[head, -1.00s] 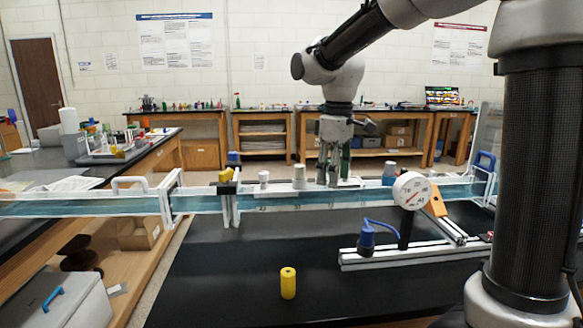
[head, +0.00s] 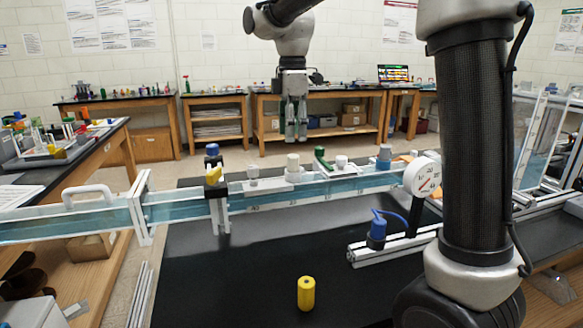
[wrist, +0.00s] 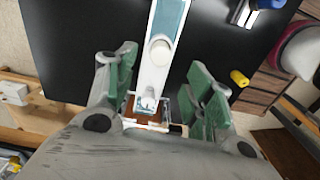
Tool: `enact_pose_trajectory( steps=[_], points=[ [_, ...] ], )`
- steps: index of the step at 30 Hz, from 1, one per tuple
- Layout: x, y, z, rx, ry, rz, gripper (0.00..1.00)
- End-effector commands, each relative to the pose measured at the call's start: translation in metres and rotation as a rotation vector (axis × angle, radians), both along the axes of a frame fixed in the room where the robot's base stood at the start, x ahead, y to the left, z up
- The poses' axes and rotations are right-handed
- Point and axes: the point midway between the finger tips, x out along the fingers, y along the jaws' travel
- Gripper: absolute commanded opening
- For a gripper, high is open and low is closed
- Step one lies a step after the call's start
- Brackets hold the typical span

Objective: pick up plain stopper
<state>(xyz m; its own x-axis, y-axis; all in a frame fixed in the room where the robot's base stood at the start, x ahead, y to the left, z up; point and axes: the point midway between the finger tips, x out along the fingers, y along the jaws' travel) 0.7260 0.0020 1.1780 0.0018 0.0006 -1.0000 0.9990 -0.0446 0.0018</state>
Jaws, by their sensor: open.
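My gripper (head: 296,135) hangs fingers down, empty, above and behind the long clear channel (head: 270,196) in the head view. In the wrist view its green-padded fingers (wrist: 162,85) stand wide apart on both sides of the channel. A plain cream stopper-like cylinder (head: 292,166) stands upright on a white plate on the channel. A round pale top (wrist: 160,50) and a smaller white piece (wrist: 148,100) show between the fingers in the wrist view. Which of the pale pieces is the plain stopper, I cannot tell for sure. No finger touches any of them.
Also along the channel are a small white piece (head: 253,176), a green piece (head: 321,157), a white knob (head: 341,161), a grey-blue stopper (head: 384,156) and a yellow clamp (head: 213,175). A round gauge (head: 422,177) stands right. A yellow cylinder (head: 306,293) stands on the black table.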

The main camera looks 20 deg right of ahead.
Motion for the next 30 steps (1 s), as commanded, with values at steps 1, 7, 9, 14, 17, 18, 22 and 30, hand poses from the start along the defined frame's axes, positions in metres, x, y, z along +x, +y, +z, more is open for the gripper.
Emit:
enact_pose_trajectory(
  steps=[1,7,9,14,17,18,22,30],
  points=[
    [-0.001,0.0,0.0,-0.001,0.002,0.016,0.53],
    [-0.001,0.0,-0.014,-0.002,0.005,0.047,0.53],
    [-0.001,0.0,-0.022,-0.001,0.004,0.046,0.53],
    [-0.001,-0.001,-0.044,-0.002,0.004,0.045,0.53],
    [-0.001,-0.002,-0.061,-0.002,0.005,0.045,0.53],
    [0.0,-0.002,-0.067,-0.002,0.005,0.045,0.53],
    [0.0,-0.002,-0.077,-0.001,0.003,0.045,0.53],
    [0.0,-0.002,-0.078,-0.001,0.001,0.044,0.44]
  ],
)
